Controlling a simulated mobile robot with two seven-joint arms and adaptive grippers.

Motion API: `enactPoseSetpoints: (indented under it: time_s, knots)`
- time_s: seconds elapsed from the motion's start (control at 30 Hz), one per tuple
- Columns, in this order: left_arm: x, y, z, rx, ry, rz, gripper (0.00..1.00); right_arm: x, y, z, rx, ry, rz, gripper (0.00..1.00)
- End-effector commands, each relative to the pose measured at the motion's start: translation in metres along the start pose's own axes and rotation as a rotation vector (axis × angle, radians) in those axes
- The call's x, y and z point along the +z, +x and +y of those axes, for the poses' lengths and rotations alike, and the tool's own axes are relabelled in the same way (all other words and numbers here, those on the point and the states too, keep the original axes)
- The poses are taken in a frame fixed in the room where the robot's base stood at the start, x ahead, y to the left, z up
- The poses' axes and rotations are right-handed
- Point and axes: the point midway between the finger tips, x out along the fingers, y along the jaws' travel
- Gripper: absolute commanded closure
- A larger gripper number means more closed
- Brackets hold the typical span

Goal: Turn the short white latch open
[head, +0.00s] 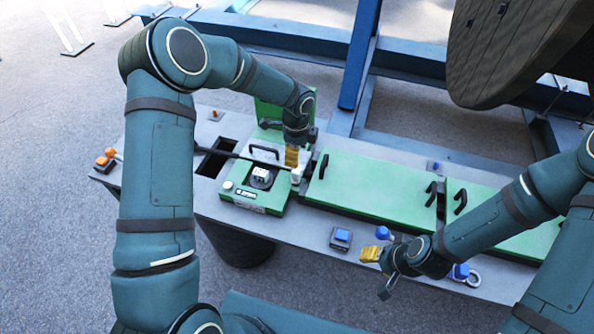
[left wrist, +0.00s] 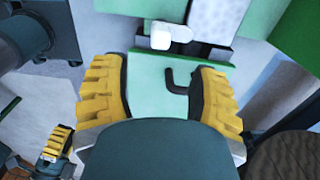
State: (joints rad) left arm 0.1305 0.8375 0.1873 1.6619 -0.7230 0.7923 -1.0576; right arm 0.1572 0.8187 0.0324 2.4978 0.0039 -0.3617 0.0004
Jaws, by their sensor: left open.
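The short white latch (head: 296,175) shows in the head view at the right side of the green machine, just below my left gripper (head: 291,157). In the left wrist view the white latch (left wrist: 168,35) lies beyond the fingertips, at the top middle, outside the jaws. My left gripper (left wrist: 160,90) is open, its yellow ribbed fingers wide apart over a pale green panel, with nothing held. My right gripper (head: 376,262) hangs over the bench's front edge, away from the latch; its jaw opening is unclear.
A black handle (left wrist: 178,80) rises from the panel between the left fingers. A green lid (head: 375,192) with dark handles lies right of the machine. A blue button box (head: 341,239) sits at the front edge. A large wooden reel (head: 510,45) hangs at upper right.

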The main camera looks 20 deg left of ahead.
Motion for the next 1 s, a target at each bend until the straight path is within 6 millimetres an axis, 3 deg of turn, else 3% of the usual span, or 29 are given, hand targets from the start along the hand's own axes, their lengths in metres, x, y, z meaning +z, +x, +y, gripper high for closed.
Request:
enactPoseSetpoints:
  time_s: [0.2,0.5,0.7,1.0]
  knots:
    - [0.000,0.046,0.001,0.003,-0.002,0.001,0.40,0.000,-0.001,-0.001,0.000,-0.001,0.000,0.53]
    - [0.000,0.092,0.000,0.000,-0.003,0.001,0.40,0.000,-0.002,-0.001,-0.001,-0.001,0.000,0.53]
    - [0.000,0.104,0.000,0.000,-0.003,0.002,0.40,0.000,-0.002,-0.001,-0.001,-0.001,0.000,0.53]
    - [0.000,0.105,0.000,-0.001,-0.003,0.002,0.42,-0.001,-0.002,-0.001,-0.001,-0.001,0.001,0.53]
